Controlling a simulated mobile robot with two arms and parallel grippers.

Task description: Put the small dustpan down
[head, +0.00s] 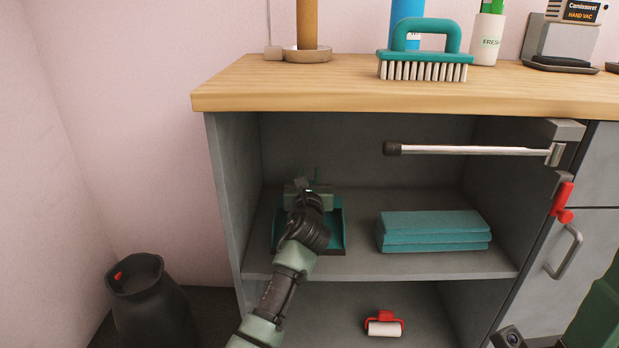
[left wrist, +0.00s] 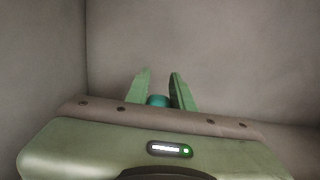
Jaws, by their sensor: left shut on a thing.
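The small teal dustpan (head: 337,238) is inside the open cabinet, at the left of the upper shelf (head: 365,264). My left arm reaches in over it and covers part of it. My left gripper (head: 312,184) is shut on the dustpan's handle, at the back of the pan. In the left wrist view the gripper's green fingers (left wrist: 158,88) stand on either side of the teal handle end (left wrist: 158,101). I cannot tell whether the pan touches the shelf or is just above it. My right gripper is not in view.
Folded teal cloths (head: 433,231) lie right of the dustpan. A lint roller (head: 384,325) lies below. A metal rod (head: 470,150) crosses the opening's upper right. A brush (head: 423,55) stands on the wooden counter (head: 300,87). A dark bin (head: 150,300) stands at left.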

